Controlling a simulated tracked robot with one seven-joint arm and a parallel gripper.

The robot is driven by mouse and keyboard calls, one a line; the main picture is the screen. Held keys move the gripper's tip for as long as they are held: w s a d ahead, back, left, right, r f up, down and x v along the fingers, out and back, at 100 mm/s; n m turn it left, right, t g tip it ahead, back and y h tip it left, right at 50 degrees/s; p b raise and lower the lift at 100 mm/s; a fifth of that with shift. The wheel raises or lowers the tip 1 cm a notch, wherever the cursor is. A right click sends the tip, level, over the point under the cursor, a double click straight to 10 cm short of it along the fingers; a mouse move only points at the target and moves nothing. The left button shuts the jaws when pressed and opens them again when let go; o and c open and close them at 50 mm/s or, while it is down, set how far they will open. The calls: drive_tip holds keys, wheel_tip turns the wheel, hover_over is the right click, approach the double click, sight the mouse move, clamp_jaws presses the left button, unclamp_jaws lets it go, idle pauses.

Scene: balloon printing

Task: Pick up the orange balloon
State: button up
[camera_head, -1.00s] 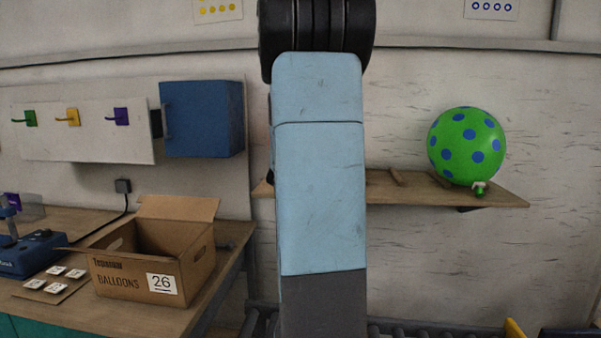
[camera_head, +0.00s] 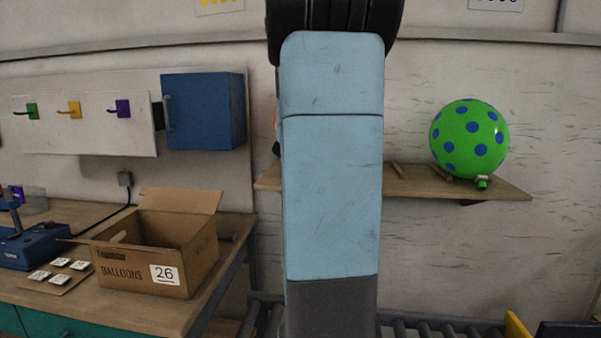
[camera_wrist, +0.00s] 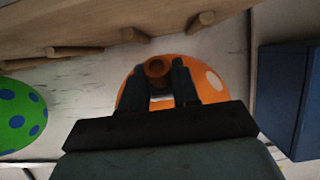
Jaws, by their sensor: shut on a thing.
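The orange balloon (camera_wrist: 232,92) with pale spots shows in the wrist view, behind my gripper. My gripper (camera_wrist: 168,72) is shut on the balloon's orange neck piece (camera_wrist: 157,68), which sits between its two dark fingers. The fingers and the gripper body hide much of the balloon. In the head view only a thin orange sliver (camera_head: 276,118) shows at the left edge of my arm, which hides the rest. In the wrist view the balloon appears apart from the wooden shelf (camera_wrist: 110,22).
A green balloon with blue dots (camera_head: 468,141) rests on the shelf's right part (camera_head: 500,190). A blue cabinet (camera_head: 205,111) hangs to the left. An open cardboard box (camera_head: 140,272) marked 26 stands on the workbench (camera_head: 150,312).

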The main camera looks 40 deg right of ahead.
drive_tip(key=s+d+r, duration=0.2)
drive_tip(key=s+r, duration=0.7)
drive_tip(key=s, duration=0.3)
drive_tip(key=shift+s+d+r, duration=0.15)
drive_tip(key=shift+d+r, duration=0.15)
drive_tip(key=shift+r, duration=0.1)
drive_tip(key=shift+r, duration=0.35)
wheel_tip(320, 180, up, 2)
drive_tip(key=shift+r, duration=0.25)
